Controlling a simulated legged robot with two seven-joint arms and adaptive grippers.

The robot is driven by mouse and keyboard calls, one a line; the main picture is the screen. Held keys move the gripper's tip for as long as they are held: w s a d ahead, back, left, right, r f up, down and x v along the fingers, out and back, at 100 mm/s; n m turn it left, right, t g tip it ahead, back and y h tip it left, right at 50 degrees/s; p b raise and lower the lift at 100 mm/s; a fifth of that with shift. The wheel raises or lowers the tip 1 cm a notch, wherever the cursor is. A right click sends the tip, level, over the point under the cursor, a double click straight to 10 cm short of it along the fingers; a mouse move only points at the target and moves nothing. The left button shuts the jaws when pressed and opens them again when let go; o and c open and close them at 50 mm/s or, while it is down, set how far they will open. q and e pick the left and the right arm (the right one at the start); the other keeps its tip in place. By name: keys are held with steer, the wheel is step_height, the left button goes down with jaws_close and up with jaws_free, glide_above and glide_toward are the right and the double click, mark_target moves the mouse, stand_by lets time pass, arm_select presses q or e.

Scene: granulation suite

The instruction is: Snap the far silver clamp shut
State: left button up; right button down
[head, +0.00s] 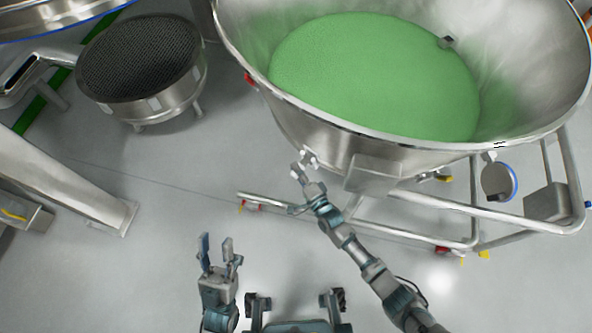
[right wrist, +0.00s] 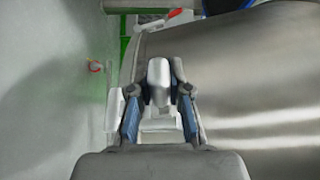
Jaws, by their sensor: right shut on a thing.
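A silver clamp (right wrist: 158,80) with a rounded lever stands between the fingers of my right gripper (right wrist: 158,112) in the right wrist view. The blue-padded fingers are on both sides of the lever, shut on it. In the head view my right gripper (head: 308,164) is at the outer wall of the big steel bowl (head: 330,135), below its near rim. The clamp is small there and partly hidden by the fingers. I cannot tell from these frames whether its latch is closed. My left gripper (head: 217,250) is open and empty, low over the floor at the left.
The bowl holds green granules (head: 375,75) and stands on a tubular frame (head: 400,225) with castors. A red-tipped part (head: 249,80) sits at the bowl's left rim. A round mesh sieve (head: 140,60) stands at back left. Floor between is clear.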

steer(key=shift+w+d+f, duration=0.1)
steer(key=shift+d+f, duration=0.15)
steer(key=shift+d, duration=0.2)
steer(key=c, duration=1.1)
jaws_free()
steer(key=shift+d+r, duration=0.1)
steer(key=shift+s+d, duration=0.1)
steer(key=shift+s, duration=0.4)
steer(key=v, duration=1.1)
steer(key=shift+d, duration=0.2)
